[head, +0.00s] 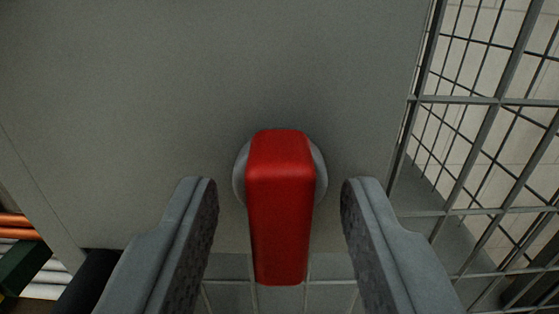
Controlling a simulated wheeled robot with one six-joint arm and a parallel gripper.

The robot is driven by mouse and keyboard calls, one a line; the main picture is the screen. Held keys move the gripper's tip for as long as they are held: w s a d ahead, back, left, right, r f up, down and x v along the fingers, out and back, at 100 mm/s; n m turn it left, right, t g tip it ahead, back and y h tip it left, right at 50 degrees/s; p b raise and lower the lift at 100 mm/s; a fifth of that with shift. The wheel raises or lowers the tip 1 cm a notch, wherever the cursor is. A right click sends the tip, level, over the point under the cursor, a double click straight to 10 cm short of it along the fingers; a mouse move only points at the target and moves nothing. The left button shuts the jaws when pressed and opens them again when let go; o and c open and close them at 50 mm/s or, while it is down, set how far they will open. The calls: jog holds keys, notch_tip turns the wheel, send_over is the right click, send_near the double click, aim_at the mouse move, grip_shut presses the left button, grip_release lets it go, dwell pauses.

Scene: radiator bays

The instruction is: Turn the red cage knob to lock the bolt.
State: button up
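The red knob (280,205) is a block-shaped handle in the middle of the head view. It sits on a round grey base (320,172) on a flat grey panel (210,80). Its long side runs up and down in the picture. My gripper (279,200) is open, with one finger to the left of the knob and one to the right. A gap shows between each finger and the knob, so neither finger appears to touch it. The bolt cannot be made out.
A wire mesh cage (480,155) runs along the right side. Orange and white pipes (25,228) show at the lower left, by a dark green part (22,262). The panel above the knob is bare.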

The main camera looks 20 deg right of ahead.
jog(key=shift+w+d, duration=0.1)
jog(key=shift+w, duration=0.2)
jog(key=shift+c, duration=0.4)
grip_shut()
